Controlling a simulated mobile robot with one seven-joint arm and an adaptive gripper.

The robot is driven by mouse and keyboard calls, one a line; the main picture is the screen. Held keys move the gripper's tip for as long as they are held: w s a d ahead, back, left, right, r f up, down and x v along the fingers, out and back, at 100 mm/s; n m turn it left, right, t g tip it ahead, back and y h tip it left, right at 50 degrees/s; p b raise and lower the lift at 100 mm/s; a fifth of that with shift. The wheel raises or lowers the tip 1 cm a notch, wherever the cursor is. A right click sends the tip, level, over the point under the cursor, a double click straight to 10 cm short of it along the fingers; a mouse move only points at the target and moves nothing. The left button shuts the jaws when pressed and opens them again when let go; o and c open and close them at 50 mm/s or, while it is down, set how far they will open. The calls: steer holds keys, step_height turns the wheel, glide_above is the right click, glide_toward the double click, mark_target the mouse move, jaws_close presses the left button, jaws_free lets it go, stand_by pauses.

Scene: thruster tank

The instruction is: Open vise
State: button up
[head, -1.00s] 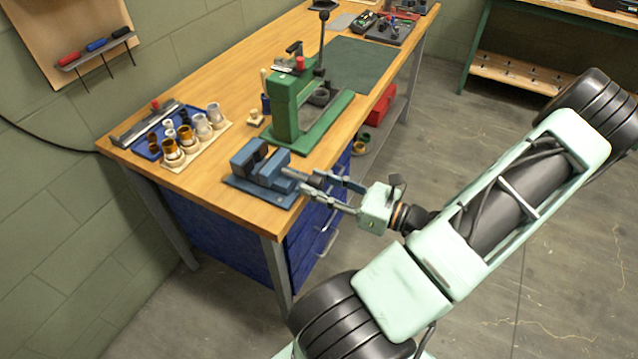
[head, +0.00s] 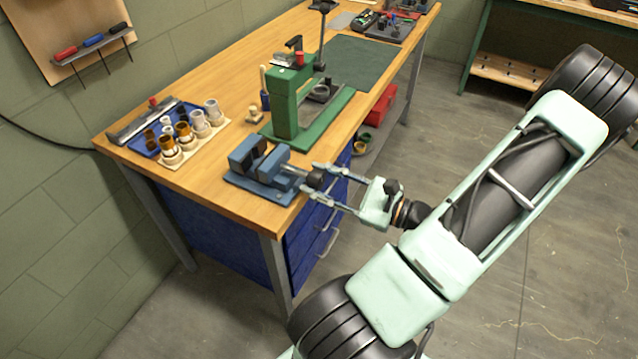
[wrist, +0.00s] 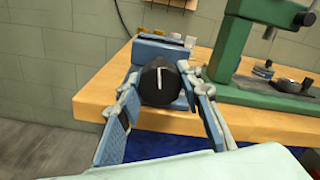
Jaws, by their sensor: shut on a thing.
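The blue vise (head: 247,184) sits on the front corner of the wooden bench, its screw pointing toward my arm. The round black knob (head: 315,180) at the end of the screw shows between my fingers. My gripper (head: 309,176) is shut on this knob, with one finger on each side. In the wrist view the black knob (wrist: 150,90) faces the camera between the two fingers of my gripper (wrist: 160,84), and it hides much of the blue vise (wrist: 160,52) behind it. A gap shows between the vise jaws in the head view.
A green press (head: 284,105) stands just behind the vise. A blue tray (head: 140,143) and several cups on a pale board (head: 190,152) lie to the left. Blue drawers (head: 305,240) are below the bench front. The floor at right is clear.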

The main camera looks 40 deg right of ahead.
steer(key=n+b, duration=0.1)
steer(key=n, duration=0.1)
steer(key=n+b, duration=0.3)
steer(key=n, duration=0.1)
steer(key=shift+f+n, duration=0.25)
steer(key=shift+n, duration=0.05)
steer(key=n+b, duration=0.6)
steer(key=b, duration=0.1)
steer(key=shift+f, duration=0.1)
steer(key=n+b, duration=0.4)
steer(key=b, duration=0.1)
steer(key=n+b, duration=0.4)
steer(key=b, duration=0.3)
steer(key=shift+f, duration=0.1)
steer(key=n+b, duration=0.2)
steer(key=b, duration=0.1)
steer(key=shift+n+b, duration=0.3)
steer(key=shift+b, duration=0.1)
steer(key=n+b, duration=0.2)
steer(key=shift+r+b, duration=0.3)
steer(key=shift+r, duration=0.2)
steer(key=o, duration=1.2)
steer(key=shift+c, duration=0.2)
